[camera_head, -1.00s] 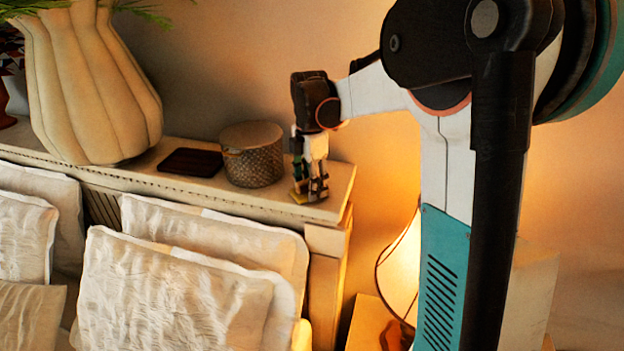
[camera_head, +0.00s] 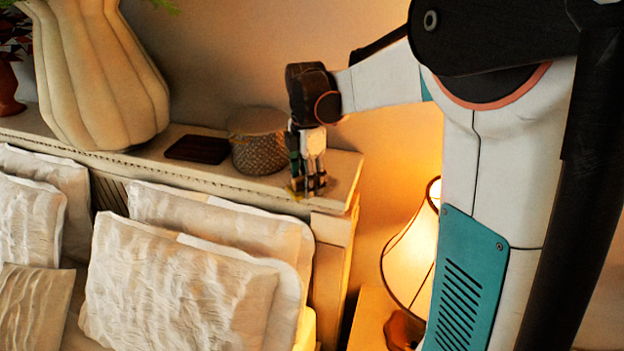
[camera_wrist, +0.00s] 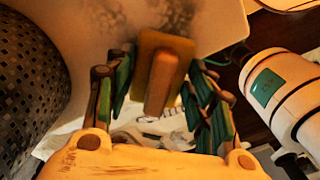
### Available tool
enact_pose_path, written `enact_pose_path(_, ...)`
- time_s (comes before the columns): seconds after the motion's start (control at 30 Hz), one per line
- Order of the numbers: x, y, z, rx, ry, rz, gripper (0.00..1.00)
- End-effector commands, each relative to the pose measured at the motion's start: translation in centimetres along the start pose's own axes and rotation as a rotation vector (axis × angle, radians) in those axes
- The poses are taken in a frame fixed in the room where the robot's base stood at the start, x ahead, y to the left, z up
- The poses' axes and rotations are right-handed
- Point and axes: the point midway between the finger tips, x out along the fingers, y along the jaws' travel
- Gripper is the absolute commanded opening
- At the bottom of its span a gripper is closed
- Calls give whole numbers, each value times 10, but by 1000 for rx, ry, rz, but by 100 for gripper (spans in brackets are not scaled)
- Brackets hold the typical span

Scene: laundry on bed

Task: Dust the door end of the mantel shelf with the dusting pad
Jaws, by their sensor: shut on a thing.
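The mantel shelf (camera_head: 225,183) runs along the wall above the pillows, and its free end is at the right, beside the lamp. My gripper (camera_head: 308,188) points down at this end, near the front edge. It is shut on the dusting pad, which shows in the wrist view as an olive-yellow pad (camera_wrist: 147,42) with an orange-brown grip (camera_wrist: 163,78) between the fingers. The pad is low at the shelf top; whether it touches cannot be told. Dark grey dust smudges (camera_wrist: 120,17) lie on the pale shelf just beyond the pad. In the head view the fingers mostly hide the pad.
A woven round container (camera_head: 258,150) stands close left of my gripper; it also shows in the wrist view (camera_wrist: 25,85). A dark flat tray (camera_head: 198,149) and a large ribbed vase (camera_head: 95,80) stand further left. A lit lamp (camera_head: 412,255) stands below, right of the shelf end.

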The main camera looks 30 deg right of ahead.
Motion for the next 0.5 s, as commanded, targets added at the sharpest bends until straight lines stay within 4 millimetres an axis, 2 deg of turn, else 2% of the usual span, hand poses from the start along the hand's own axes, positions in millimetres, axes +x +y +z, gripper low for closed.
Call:
enact_pose_path(0.17,-1,5,-3,0,0,0,30)
enact_pose_path(0.5,1,20,13,0,0,0,30)
